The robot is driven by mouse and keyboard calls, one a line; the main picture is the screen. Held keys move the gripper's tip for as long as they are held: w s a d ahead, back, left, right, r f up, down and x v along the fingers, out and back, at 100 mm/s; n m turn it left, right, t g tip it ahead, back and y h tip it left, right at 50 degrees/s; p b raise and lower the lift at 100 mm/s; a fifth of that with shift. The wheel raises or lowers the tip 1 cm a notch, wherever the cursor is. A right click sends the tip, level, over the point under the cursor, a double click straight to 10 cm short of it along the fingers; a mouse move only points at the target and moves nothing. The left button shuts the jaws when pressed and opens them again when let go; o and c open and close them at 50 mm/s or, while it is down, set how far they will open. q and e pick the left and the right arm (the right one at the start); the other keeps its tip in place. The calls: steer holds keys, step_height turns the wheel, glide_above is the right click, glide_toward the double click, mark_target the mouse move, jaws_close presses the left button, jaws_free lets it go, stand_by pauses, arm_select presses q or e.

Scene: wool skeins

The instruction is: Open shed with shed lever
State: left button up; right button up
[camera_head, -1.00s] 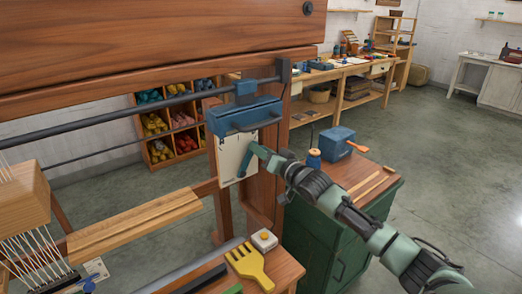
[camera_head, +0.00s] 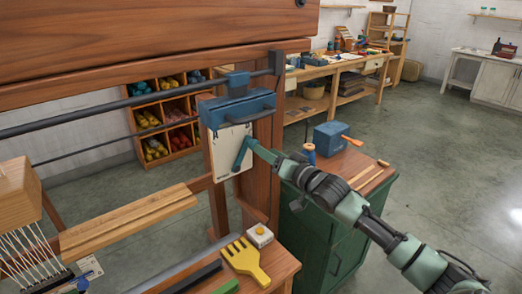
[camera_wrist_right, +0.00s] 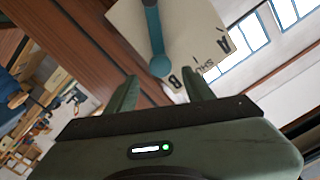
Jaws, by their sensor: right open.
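The shed lever (camera_head: 240,160) is a short teal bar on a white plate (camera_head: 218,150) fixed to the loom's wooden post, below a blue housing (camera_head: 237,110). In the right wrist view the lever (camera_wrist_right: 154,32) ends in a round knob in front of the white plate (camera_wrist_right: 190,25), which carries dark letters. My right gripper (camera_head: 262,151) reaches in from the right, beside the lever. In the wrist view my right gripper (camera_wrist_right: 161,88) is open, with the knob just beyond and between its fingertips; I see no grip on it. My left gripper is not in view.
A yellow comb-like tool (camera_head: 246,260) and a small white block (camera_head: 260,236) lie on a wooden surface below. A green cabinet (camera_head: 325,235) with a blue box (camera_head: 330,137) stands behind my right arm. A yarn shelf (camera_head: 165,128) stands behind the loom.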

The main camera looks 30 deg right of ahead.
steer(key=shift+s, duration=0.6)
